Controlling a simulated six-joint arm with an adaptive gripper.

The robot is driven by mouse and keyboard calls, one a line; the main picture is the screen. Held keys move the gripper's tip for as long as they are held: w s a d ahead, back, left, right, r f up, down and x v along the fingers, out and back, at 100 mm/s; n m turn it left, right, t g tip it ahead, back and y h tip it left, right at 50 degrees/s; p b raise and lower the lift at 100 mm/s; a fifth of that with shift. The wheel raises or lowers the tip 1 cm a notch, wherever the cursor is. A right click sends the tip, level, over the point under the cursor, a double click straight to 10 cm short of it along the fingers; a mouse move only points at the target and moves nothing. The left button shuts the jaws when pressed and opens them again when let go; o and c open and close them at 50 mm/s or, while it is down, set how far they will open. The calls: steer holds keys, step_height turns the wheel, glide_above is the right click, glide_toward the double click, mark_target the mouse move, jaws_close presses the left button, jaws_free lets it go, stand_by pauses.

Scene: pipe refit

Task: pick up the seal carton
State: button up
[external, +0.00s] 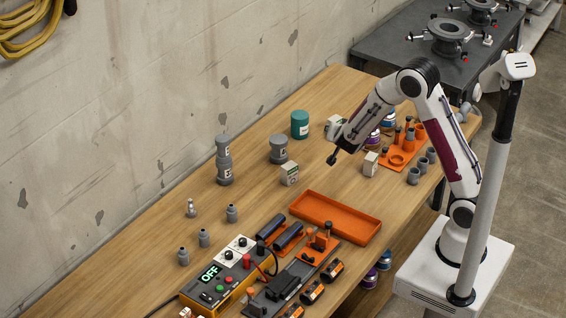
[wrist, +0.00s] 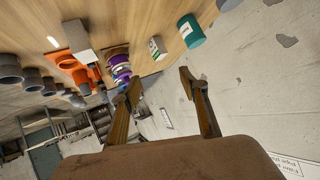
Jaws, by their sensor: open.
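Three small white cartons stand on the wooden bench in the external view: one (external: 289,174) left of my gripper, one (external: 370,164) to its right, and one (external: 335,124) behind it, partly hidden by my arm. Their labels are too small to read, so I cannot tell which is the seal carton. My gripper (external: 332,158) hangs above the bench, apart from them. In the wrist view my gripper (wrist: 160,83) has its fingers spread with nothing between them. A labelled carton (wrist: 157,47) and a pale box (wrist: 80,41) show beyond the fingers.
An empty orange tray (external: 335,217) lies in front. An orange holder (external: 397,158) and grey cups (external: 413,176) are to the right. A control box (external: 222,282) is at the front left.

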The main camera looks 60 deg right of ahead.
mark_target(368, 165)
steer(key=s+d+f+m+g+h, duration=0.2)
steer(key=s+d+f+g+h, duration=0.2)
steer(key=s, duration=0.4)
step_height(368, 165, down, 2)
steer(key=shift+s+d+f+g, duration=0.25)
steer(key=shift+d+g, duration=0.35)
steer(key=shift+d, duration=0.45)
steer(key=shift+w+f, duration=0.1)
steer(key=shift+f, duration=1.7)
steer(key=shift+f, duration=0.15)
steer(key=shift+d+f, duration=0.1)
steer(key=shift+f, duration=1.6)
steer(key=shift+x, duration=1.4)
steer(key=shift+r, duration=0.1)
